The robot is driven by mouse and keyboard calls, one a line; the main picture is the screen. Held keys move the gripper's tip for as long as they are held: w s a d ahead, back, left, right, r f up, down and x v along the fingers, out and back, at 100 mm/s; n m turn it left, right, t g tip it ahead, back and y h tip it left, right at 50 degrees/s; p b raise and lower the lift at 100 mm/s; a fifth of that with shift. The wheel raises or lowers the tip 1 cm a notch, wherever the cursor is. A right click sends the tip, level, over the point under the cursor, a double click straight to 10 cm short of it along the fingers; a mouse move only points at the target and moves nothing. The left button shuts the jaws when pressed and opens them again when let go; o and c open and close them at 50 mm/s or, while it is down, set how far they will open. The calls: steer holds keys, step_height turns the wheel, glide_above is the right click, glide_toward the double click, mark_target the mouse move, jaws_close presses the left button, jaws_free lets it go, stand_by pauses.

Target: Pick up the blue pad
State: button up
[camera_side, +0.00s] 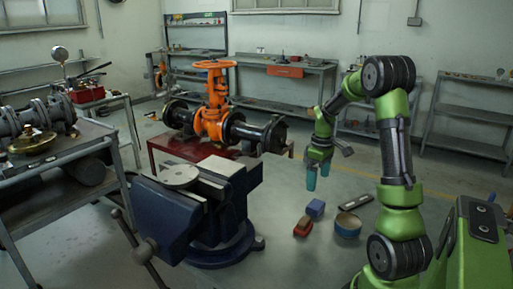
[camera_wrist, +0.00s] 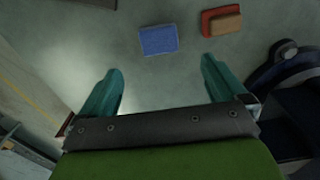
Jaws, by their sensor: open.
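The blue pad (camera_side: 315,208) lies on the grey table in the side view, between a red block and a round tin. In the wrist view the blue pad (camera_wrist: 158,40) lies flat near the top, beyond the fingertips and between their lines. My gripper (camera_side: 317,178) is above the table with its teal fingers pointing down, apart from the pad. In the wrist view my gripper (camera_wrist: 160,80) is open, with nothing between its fingers.
A red block with a brown top (camera_side: 303,226) lies close to the pad. The round tin (camera_side: 348,225) and a flat dark bar (camera_side: 356,202) are to the right. A large blue vise (camera_side: 205,215) stands left. An orange gate valve (camera_side: 213,110) is behind.

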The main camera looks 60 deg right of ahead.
mark_target(316, 204)
step_height(316, 204, down, 11)
steer(key=shift+s+r, duration=0.15)
stand_by(0.4)
steer(key=shift+c, duration=0.5)
steer(key=c, duration=1)
